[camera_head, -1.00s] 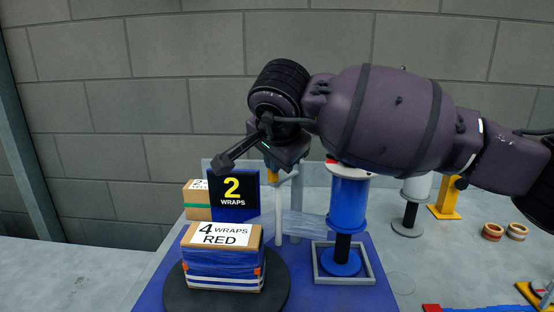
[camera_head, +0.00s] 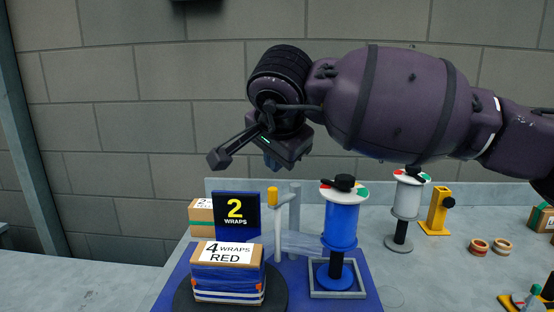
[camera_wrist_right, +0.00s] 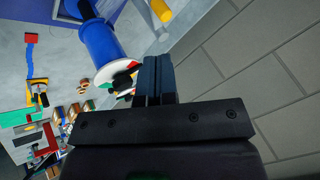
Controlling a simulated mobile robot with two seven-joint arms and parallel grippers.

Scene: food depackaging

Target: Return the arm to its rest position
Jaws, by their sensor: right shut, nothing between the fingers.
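My right arm reaches in from the right in the head view, raised above the table. Its gripper (camera_head: 272,162) points down in front of the grey wall, above and behind the wrapped box. In the right wrist view the fingers (camera_wrist_right: 154,78) are together with nothing between them. The box labelled "4 wraps red" (camera_head: 228,284) stands on a dark round turntable (camera_head: 277,292), with blue and white film around its sides. A clear film strip runs from near the box toward the blue film roll (camera_head: 341,225). My left gripper is not in view.
A "2 wraps" sign (camera_head: 236,212) stands behind the box, with another carton (camera_head: 201,220) beside it. A white film roll (camera_head: 406,200), a yellow stand (camera_head: 437,212) and tape rolls (camera_head: 478,247) stand to the right. The grey table at left is bare.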

